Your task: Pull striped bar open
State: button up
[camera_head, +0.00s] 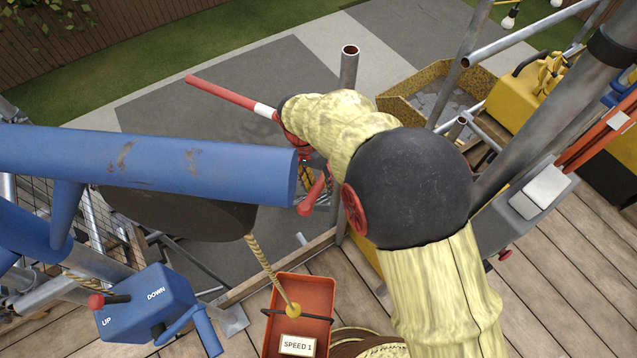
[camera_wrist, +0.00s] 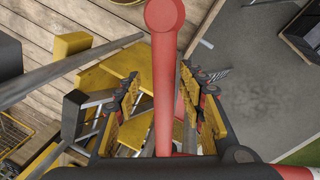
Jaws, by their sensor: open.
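The striped bar (camera_head: 225,95) is red with a white band and slants across the middle of the head view. Its far end points up-left; my sleeved wrist hides part of its length. A red rounded piece shows below the wrist, and I cannot tell if it is the bar's other end. In the wrist view a red bar (camera_wrist: 166,80) with a rounded end runs up the middle. My gripper (camera_wrist: 162,90) is open, with one finger on each side of that bar. Contact cannot be made out. In the head view the gripper is mostly hidden.
A blue beam (camera_head: 150,165) runs close left of my wrist. A metal post (camera_head: 348,68) stands just behind. Scaffold tubes and a yellow machine (camera_head: 530,90) are at right. A rope, a red tray (camera_head: 300,310) and a blue UP/DOWN box (camera_head: 150,300) are below.

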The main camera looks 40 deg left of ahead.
notch_tip(320, 180, up, 12)
jog(key=a, duration=0.2)
jog(key=shift+s+a+f, duration=0.15)
jog(key=shift+s, duration=0.1)
dwell(0.8)
